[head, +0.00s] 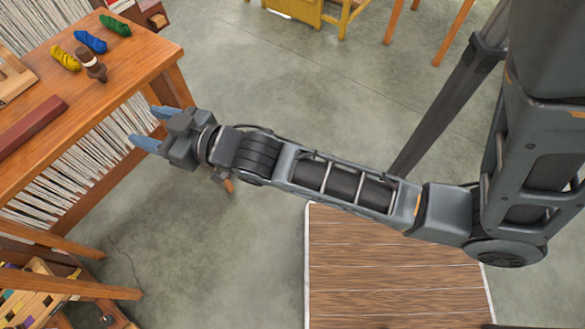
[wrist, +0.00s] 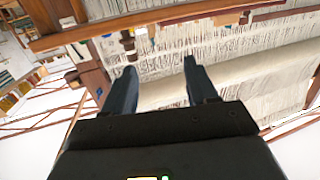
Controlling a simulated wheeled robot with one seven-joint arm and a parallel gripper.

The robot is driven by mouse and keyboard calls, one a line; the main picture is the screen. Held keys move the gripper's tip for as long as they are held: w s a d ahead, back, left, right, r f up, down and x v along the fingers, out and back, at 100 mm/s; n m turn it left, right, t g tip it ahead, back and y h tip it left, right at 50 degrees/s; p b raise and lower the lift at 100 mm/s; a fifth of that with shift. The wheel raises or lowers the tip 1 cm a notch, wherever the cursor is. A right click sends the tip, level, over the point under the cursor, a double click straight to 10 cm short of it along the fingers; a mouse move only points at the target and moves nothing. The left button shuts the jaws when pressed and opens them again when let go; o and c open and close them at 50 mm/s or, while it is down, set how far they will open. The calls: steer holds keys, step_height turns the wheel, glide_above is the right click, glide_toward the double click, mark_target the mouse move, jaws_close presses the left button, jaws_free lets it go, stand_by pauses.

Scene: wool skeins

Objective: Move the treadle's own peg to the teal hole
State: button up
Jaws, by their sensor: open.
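My gripper (head: 142,124) is open and empty, with its two blue-grey fingers pointing left beside the front of the wooden bench. In the wrist view my gripper (wrist: 159,64) also shows nothing between its fingers. At the lower left of the head view, a wooden board with coloured patches (head: 42,285) shows partly, cut off by the picture edge. I cannot make out a teal hole there. In the wrist view, a small brown piece with a pale band (wrist: 128,42) hangs or stands beyond the left finger. I cannot tell whether it is the treadle's peg.
The wooden bench (head: 105,72) holds yellow (head: 63,58), blue (head: 90,41) and green (head: 115,25) skeins, and a brown turned piece (head: 91,66). Pale threads hang below it. A low wooden platform (head: 390,262) lies under my arm. Grey floor (head: 265,70) is clear beyond my arm.

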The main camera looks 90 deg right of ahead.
steer(key=s+a+n+y, duration=0.2)
steer(key=s+a, duration=0.7)
steer(key=s, duration=0.5)
steer(key=shift+f+y, duration=0.15)
steer(key=shift+y, duration=0.55)
steer(key=s+a+r, duration=0.1)
steer(key=s, duration=0.2)
steer(key=s+a+r+n+y, duration=0.1)
steer(key=s+r, duration=0.1)
steer(key=s, duration=0.2)
steer(key=s+a+r+g+y, duration=0.1)
steer(key=s+r, duration=0.1)
steer(key=s, duration=0.2)
steer(key=shift+n, duration=0.4)
steer(key=shift+w, duration=0.1)
